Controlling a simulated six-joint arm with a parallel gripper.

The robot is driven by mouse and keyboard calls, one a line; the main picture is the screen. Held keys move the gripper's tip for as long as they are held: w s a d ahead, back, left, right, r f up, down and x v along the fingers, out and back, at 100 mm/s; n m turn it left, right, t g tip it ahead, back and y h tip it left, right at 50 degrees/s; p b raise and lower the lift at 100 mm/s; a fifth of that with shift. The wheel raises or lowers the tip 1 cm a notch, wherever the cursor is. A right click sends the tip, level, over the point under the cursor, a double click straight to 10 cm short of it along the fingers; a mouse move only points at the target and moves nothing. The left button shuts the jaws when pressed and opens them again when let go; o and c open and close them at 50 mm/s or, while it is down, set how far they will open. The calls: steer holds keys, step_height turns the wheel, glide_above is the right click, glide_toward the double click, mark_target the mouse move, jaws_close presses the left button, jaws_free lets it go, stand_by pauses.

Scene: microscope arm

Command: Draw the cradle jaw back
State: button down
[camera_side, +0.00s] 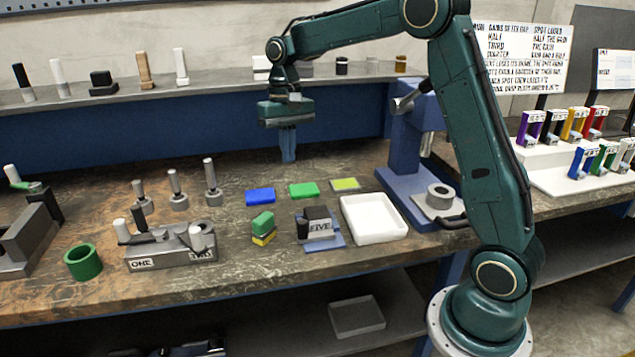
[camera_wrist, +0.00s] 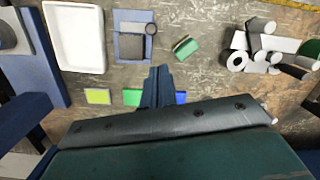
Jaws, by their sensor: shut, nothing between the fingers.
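My gripper (camera_side: 288,158) is shut and empty, fingers pointing down above the back of the bench; in the wrist view its blue fingers (camera_wrist: 158,75) are together. No part is plainly marked as the cradle jaw. A grey fixture (camera_side: 172,258) labelled ONE, with a second, partly hidden label, carries white-knobbed levers and stands front left; it also shows in the wrist view (camera_wrist: 252,60). A grey block (camera_side: 318,228) labelled FIVE, with a dark top, sits on a blue plate; it also shows in the wrist view (camera_wrist: 133,45). My gripper touches neither.
Blue (camera_side: 260,196), green (camera_side: 303,189) and yellow-green (camera_side: 345,184) pads lie in a row. A green-and-yellow block (camera_side: 263,228), a white tray (camera_side: 373,219) and a green ring (camera_side: 83,263) stand nearer the front. A blue press (camera_side: 415,150) stands right; several upright pegs stand left.

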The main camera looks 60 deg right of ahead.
mark_target(301, 224)
steer(key=w+d+f+m+g, duration=0.1)
steer(key=w+d+f, duration=0.2)
steer(key=f, duration=0.3)
steer(key=shift+w+d+f, duration=0.25)
steer(key=shift+w+d, duration=0.15)
steer(key=shift+d, duration=0.1)
steer(key=shift+a+f, duration=0.1)
steer(key=shift+f, duration=0.05)
steer(key=x, duration=0.9)
steer(key=shift+s+a+f, duration=0.15)
steer(key=shift+s, duration=0.05)
steer(key=shift+s+a+f, duration=0.15)
steer(key=shift+s+a, duration=0.05)
steer(key=shift+s, duration=0.05)
steer(key=shift+s+a, duration=0.45)
steer(key=shift+s, duration=0.3)
steer(key=shift+s+a, duration=0.5)
steer(key=shift+s, duration=0.2)
steer(key=shift+s+a, duration=0.1)
steer(key=shift+s+a, duration=1.4)
steer(key=shift+g, duration=0.3)
